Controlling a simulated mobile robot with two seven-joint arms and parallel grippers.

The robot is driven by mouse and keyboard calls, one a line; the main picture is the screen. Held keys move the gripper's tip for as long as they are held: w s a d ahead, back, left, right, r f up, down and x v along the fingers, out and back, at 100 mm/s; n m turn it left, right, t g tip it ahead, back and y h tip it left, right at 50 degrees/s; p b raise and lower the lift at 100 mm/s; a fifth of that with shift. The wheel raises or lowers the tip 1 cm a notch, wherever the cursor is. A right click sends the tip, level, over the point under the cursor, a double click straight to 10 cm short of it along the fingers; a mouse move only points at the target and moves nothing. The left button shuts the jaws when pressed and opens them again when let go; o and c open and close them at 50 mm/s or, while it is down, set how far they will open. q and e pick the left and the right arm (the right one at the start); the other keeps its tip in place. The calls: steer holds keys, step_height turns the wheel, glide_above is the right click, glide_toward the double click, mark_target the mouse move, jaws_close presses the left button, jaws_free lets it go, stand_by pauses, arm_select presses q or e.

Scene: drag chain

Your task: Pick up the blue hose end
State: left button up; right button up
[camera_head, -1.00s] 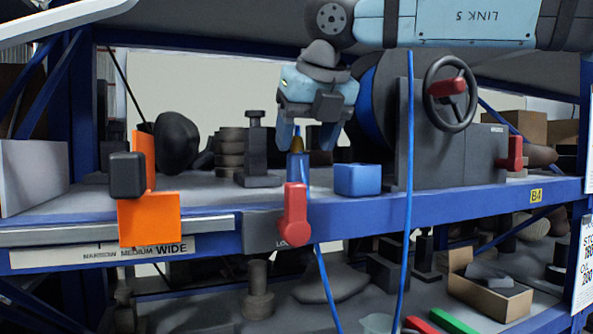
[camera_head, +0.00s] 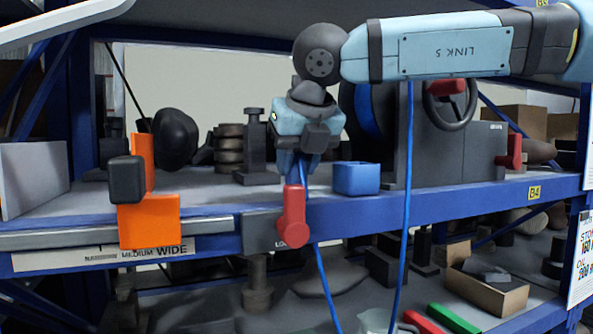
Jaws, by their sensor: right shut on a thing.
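The blue hose (camera_head: 322,275) hangs in front of the shelf's front edge, and its upper end runs up into my right gripper (camera_head: 303,165). The gripper is shut on the hose end, just above the red lever (camera_head: 293,217) and left of the blue open box (camera_head: 357,178). The fingers and the lever hide most of the end and its tip. Another blue hose length (camera_head: 407,190) hangs from behind my right arm down past the shelf edge. My left gripper is not in view.
The blue shelf edge (camera_head: 450,198) runs across below the gripper. An orange block with a black knob (camera_head: 150,220) stands at left. A black reel with a handwheel (camera_head: 450,105) is at right. Dark metal parts stand behind the gripper.

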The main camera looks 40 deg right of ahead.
step_height(320, 180, up, 10)
steer(key=shift+f+b, duration=0.2)
steer(key=shift+b, duration=0.4)
steer(key=shift+r, duration=0.15)
